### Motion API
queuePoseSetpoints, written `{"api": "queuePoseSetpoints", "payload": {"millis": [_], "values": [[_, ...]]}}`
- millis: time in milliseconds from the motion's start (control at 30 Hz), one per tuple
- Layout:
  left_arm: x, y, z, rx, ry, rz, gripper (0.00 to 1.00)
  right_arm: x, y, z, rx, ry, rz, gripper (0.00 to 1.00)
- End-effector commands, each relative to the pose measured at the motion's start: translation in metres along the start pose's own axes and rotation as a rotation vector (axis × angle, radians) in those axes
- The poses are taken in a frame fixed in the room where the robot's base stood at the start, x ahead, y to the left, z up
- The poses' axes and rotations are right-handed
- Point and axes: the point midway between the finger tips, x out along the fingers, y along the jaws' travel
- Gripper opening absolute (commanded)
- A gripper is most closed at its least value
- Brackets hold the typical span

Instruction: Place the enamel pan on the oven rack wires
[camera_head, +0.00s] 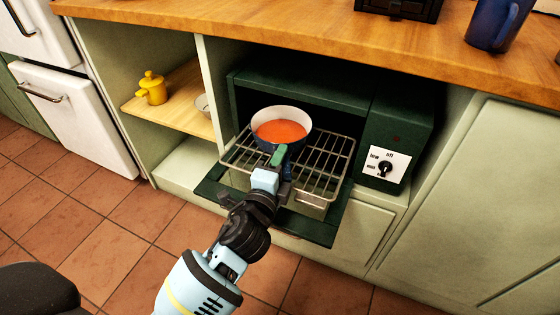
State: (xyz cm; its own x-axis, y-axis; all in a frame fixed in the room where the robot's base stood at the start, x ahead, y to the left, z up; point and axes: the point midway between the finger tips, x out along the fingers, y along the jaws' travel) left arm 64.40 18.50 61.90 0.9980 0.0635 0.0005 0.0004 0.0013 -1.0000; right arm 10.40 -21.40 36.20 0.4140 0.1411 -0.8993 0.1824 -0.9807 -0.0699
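The enamel pan (283,115) is dark blue outside and white inside, with orange-red contents. It is over the back left part of the oven rack (322,172), whose wires extend out of the dark green oven (300,84). I cannot tell whether the pan's base touches the wires. A green handle part points from the pan towards me. My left gripper (277,172) is at this handle and appears closed around it; its fingers partly hide the handle. My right gripper is not in view.
The oven door (318,226) is folded down under the rack. A dial panel (384,168) is at the oven's right. A yellow pot (152,88) and a pale bowl (203,105) are on the left shelf. The wooden counter (300,30) overhangs above, with a blue mug (494,26).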

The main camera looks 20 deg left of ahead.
Motion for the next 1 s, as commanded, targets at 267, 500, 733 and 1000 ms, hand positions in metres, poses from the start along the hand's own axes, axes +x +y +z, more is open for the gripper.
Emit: {"api": "queuePoseSetpoints", "payload": {"millis": [267,500,733,1000], "values": [[-0.005,-0.003,0.000,0.000,0.001,0.001,0.34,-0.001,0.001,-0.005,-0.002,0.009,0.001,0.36],[-0.042,-0.003,0.000,-0.002,0.000,0.003,0.34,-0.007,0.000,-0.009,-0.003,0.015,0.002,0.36],[-0.084,-0.003,0.000,-0.001,0.000,0.002,0.34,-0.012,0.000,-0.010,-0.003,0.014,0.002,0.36],[-0.114,-0.003,0.000,-0.001,0.000,0.001,0.34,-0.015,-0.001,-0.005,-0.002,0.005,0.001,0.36]]}}
